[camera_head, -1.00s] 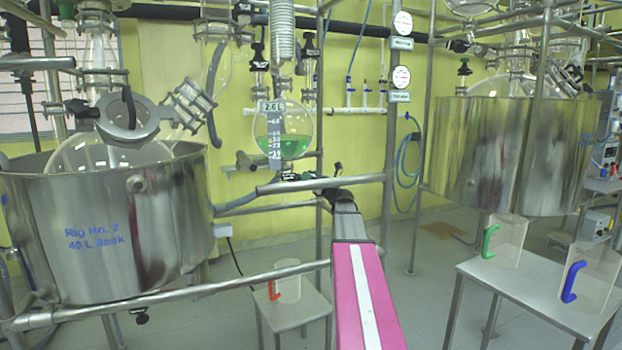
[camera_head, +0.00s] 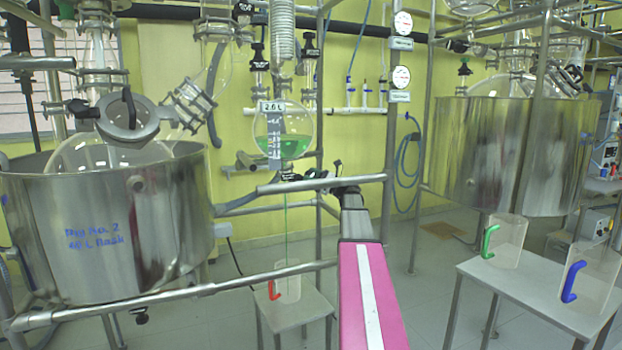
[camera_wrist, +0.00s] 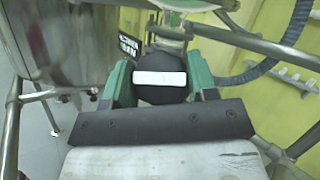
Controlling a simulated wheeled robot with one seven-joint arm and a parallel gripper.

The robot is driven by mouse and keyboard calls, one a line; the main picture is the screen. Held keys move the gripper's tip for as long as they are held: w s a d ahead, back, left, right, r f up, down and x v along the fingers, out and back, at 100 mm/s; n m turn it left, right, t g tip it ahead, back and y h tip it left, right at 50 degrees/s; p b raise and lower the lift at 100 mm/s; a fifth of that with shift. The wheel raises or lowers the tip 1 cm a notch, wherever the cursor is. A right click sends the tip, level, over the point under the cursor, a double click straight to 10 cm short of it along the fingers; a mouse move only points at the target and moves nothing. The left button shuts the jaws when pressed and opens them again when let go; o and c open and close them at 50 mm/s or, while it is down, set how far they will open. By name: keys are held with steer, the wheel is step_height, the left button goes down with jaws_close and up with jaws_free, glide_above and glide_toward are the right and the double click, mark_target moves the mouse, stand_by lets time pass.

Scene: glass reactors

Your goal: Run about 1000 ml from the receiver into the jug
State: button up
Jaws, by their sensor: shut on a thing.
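Liquid depth in the jug is too small to tell. My gripper (camera_wrist: 160,82) is shut on the valve handle (camera_wrist: 160,78), black with a white bar, under the receiver; the green fingers sit on either side of it. In the head view my arm hides part of the gripper.
A steel vessel marked Rig No. 2 (camera_head: 110,225) stands at the left. A table (camera_head: 545,285) at the right bears a green-handled jug (camera_head: 503,240) and a blue-handled jug (camera_head: 586,285).

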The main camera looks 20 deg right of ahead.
steer(key=n+g+y, duration=0.1)
steer(key=n+g, duration=0.4)
steer(key=shift+w+d, duration=0.1)
steer(key=shift+w, duration=0.05)
steer(key=shift+n+g, duration=1.4)
steer(key=shift+n, duration=0.4)
steer(key=shift+n+g, duration=0.3)
steer(key=o, duration=0.9)
steer(key=shift+s+v, duration=0.2)
steer(key=shift+v, duration=3.5)
